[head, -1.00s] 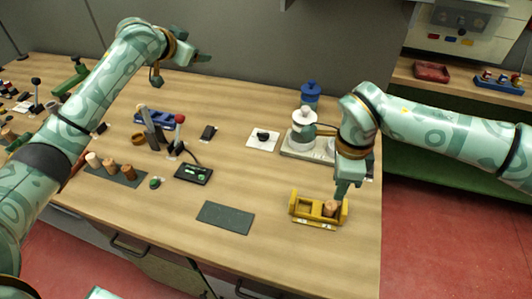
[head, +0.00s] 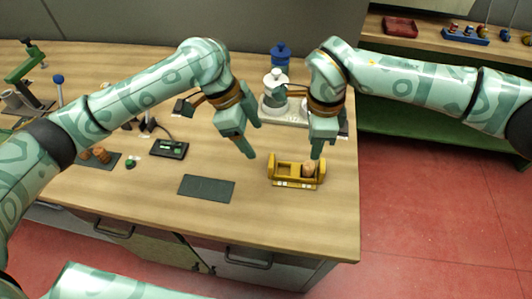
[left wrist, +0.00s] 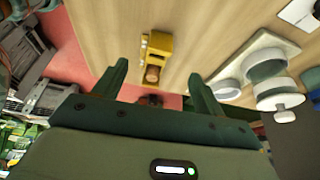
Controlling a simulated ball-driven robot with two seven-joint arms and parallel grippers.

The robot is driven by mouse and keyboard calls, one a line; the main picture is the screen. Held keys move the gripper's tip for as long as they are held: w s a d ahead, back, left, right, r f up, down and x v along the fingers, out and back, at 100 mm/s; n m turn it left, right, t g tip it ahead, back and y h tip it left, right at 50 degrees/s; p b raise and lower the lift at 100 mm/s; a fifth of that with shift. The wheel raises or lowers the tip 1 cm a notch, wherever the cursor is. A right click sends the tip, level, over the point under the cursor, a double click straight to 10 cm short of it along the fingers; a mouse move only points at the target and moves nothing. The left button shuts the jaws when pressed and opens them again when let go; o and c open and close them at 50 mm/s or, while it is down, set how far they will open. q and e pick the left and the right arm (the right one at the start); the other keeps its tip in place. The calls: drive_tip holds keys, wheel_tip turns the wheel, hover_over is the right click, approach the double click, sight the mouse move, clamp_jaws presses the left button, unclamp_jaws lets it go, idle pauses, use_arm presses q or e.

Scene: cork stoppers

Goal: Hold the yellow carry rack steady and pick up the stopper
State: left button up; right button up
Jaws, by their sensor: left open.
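The yellow carry rack (head: 283,183) stands near the table's front right edge. A cork stopper (head: 308,170) sits in its right part. In the left wrist view the rack (left wrist: 158,42) lies ahead, with the stopper (left wrist: 152,74) at its near end, between the fingertips in the picture. My left gripper (head: 251,138) is open and empty, above and left of the rack; its spread fingers frame the left wrist view (left wrist: 158,72). My right gripper (head: 318,150) points down at the rack's right end, behind the stopper. Its fingertips are too small to show whether they grip the rack.
A dark flat mat (head: 207,189) lies left of the rack, with bare table between. More stoppers (head: 102,155) stand on another mat at the left, partly behind my left arm. A black device with a green display (head: 169,149) lies between. A white-lidded apparatus (head: 275,88) stands behind the grippers.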

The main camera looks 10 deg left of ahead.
sight(310, 165)
use_arm(q)
drive_tip(key=x, duration=1.2)
drive_tip(key=shift+d+f, duration=0.15)
drive_tip(key=shift+f, duration=0.05)
drive_tip(key=c, duration=1.2)
use_arm(e)
drive_tip(key=shift+o, duration=1.8)
drive_tip(key=shift+r, duration=0.35)
wheel_tip(310, 165, down, 9)
drive_tip(key=m, duration=0.2)
drive_tip(key=shift+f+m, duration=0.2)
drive_tip(key=shift+m, duration=0.2)
